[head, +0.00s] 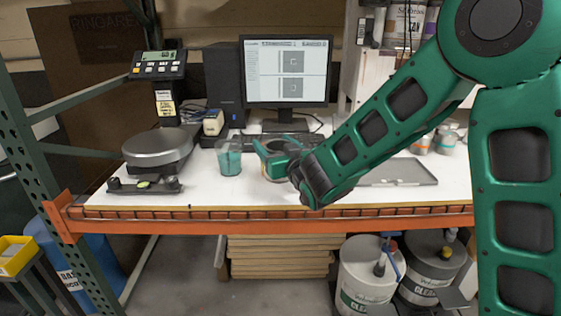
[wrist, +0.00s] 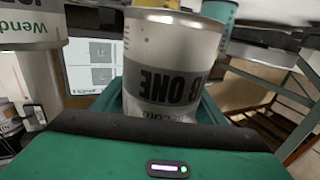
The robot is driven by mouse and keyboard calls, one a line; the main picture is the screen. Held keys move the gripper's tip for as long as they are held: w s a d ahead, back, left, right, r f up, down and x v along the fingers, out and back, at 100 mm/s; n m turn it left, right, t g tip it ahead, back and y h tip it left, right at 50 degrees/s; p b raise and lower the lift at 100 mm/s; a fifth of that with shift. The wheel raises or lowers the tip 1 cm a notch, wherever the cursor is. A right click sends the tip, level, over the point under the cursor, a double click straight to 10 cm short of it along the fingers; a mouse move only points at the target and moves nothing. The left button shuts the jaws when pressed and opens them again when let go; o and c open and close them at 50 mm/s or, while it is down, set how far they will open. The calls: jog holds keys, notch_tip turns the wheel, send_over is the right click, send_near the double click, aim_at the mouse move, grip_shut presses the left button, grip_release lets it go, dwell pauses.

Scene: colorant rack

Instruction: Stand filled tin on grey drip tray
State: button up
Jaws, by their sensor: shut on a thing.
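The tin (wrist: 175,60) is light grey with a dark label band, and its lettering reads upside down in the wrist view. My gripper (head: 280,150) is shut on it, over the bench left of the drip tray. In the head view my gripper and arm hide most of the tin; only a small pale part (head: 273,178) shows below the green jaws. I cannot tell whether it touches the bench, and its contents are not visible. The grey drip tray (head: 400,171) lies flat and empty on the white bench, right of my forearm, which covers its left part.
A teal cup (head: 229,160) stands close left of my gripper. A scale (head: 158,147) is further left, and a monitor (head: 287,72) and keyboard stand behind. Small tins (head: 446,140) stand behind the tray. The bench front has an orange beam (head: 240,225) with a wire edge.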

jog(key=shift+w+d+f, duration=0.3)
jog(key=shift+d+f, duration=0.1)
jog(key=shift+d, duration=0.15)
jog(key=shift+w+d+f, duration=0.3)
jog(key=shift+d+f, duration=0.05)
jog(key=shift+d, duration=0.2)
jog(key=shift+f, duration=2)
jog(key=o, duration=1.2)
jog(key=shift+c, duration=0.2)
